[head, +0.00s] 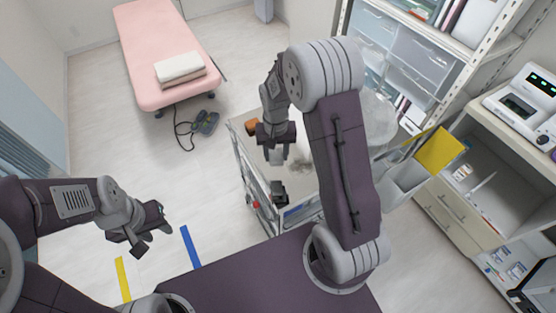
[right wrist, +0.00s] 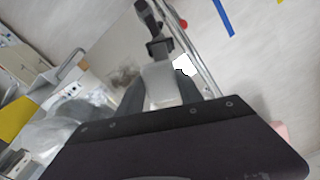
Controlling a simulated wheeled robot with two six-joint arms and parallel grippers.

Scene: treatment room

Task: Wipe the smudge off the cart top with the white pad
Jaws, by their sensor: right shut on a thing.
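The cart top (head: 241,139) is a pale grey surface, partly hidden behind my right arm. A grey-brown smudge (head: 304,160) lies on it; it also shows in the right wrist view (right wrist: 124,76), left of the pad. My right gripper (head: 276,150) points down over the cart, shut on the white pad (head: 276,158). In the right wrist view the pad (right wrist: 162,86) sits between both fingers. I cannot tell whether it touches the top. My left gripper (head: 147,237) is open and empty above the floor, left of the cart.
A dark object (head: 279,191) stands at the cart's near edge, close to the pad. An orange-brown item (head: 252,127) lies at its far left corner. Clear plastic and a yellow panel (head: 438,151) are right of the cart. A pink couch (head: 150,45) stands far left.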

